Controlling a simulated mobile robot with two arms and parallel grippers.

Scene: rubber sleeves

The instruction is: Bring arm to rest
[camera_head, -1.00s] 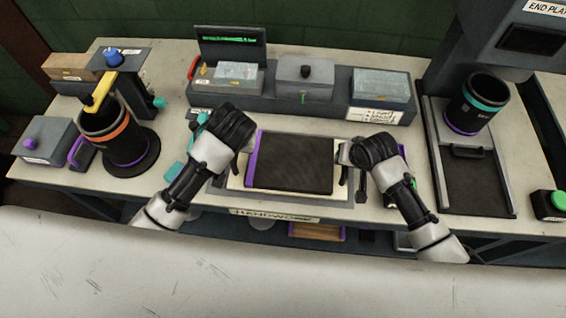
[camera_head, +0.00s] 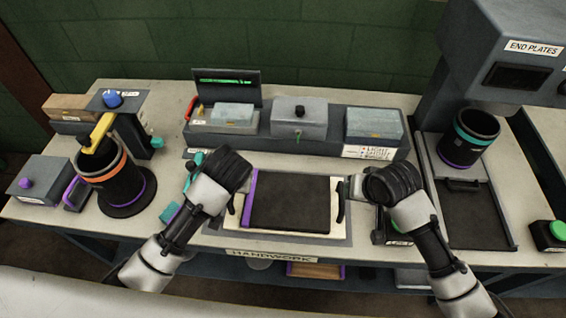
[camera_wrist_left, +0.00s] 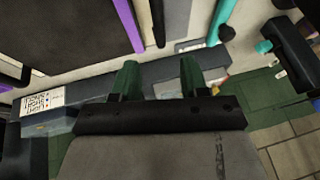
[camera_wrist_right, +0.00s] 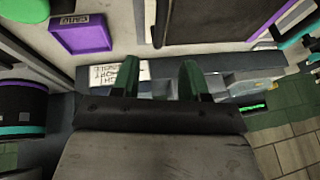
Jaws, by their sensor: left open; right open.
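My left gripper (camera_head: 228,168) hangs over the bench at the left edge of a flat black panel (camera_head: 290,203) with a purple strip along its left side. My right gripper (camera_head: 392,182) hangs just right of that panel. Both grippers look empty. In the left wrist view its two green fingers (camera_wrist_left: 158,80) stand apart with nothing between them. In the right wrist view the green fingers (camera_wrist_right: 157,80) are also apart and empty. In the head view the fingertips are mostly hidden behind the wrists.
A black cup with an orange band (camera_head: 112,175) stands on a round base at the left. A cup with a teal band (camera_head: 468,138) stands on the machine at the right. A grey tray unit (camera_head: 280,147) lines the back. A white surface (camera_head: 50,300) shows at lower left.

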